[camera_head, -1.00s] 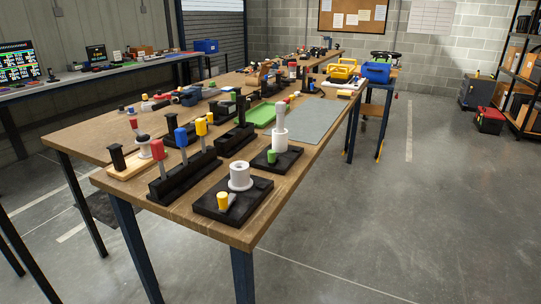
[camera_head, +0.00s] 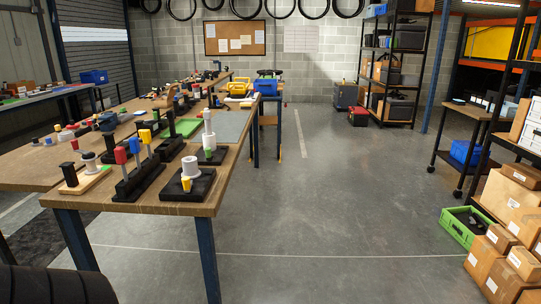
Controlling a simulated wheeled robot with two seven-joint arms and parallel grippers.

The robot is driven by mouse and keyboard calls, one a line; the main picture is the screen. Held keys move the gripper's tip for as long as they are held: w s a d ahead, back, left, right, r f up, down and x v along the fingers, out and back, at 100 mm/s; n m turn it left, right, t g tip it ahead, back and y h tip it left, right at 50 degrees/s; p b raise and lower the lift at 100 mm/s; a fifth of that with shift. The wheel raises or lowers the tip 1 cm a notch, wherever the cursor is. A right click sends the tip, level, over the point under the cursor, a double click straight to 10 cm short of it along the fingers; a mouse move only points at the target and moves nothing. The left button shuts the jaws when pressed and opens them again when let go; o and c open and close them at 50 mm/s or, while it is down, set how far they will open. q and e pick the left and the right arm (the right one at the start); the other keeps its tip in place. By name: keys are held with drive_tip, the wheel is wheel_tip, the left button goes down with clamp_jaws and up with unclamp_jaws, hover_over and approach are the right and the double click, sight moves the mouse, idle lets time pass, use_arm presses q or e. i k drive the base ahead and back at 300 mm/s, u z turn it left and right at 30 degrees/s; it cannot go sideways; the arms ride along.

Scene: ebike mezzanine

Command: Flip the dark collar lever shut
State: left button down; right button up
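On the near end of the wooden workbench (camera_head: 215,187), a white collar (camera_head: 190,166) stands on a black base with a short yellow-tipped lever (camera_head: 186,183) at its front. Behind it, a white collar with a grey post (camera_head: 207,124) stands on another black base, with a green-tipped lever (camera_head: 208,154). A black block (camera_head: 171,149) is to their left; I cannot tell whether a dark collar stands on it. No dark collar lever can be made out clearly at this size. Neither of my grippers is in view.
A black rack with red, blue and yellow handles (camera_head: 138,178) stands left of the collars. Open floor lies right of the bench, with cardboard boxes (camera_head: 510,200) and a green crate (camera_head: 457,229) at far right.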

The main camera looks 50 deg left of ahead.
sight(208, 150)
drive_tip(key=u, duration=0.05)
drive_tip(key=i, duration=2.15)
drive_tip(key=u, duration=1.95)
drive_tip(key=i, duration=0.9)
drive_tip(key=u, duration=0.85)
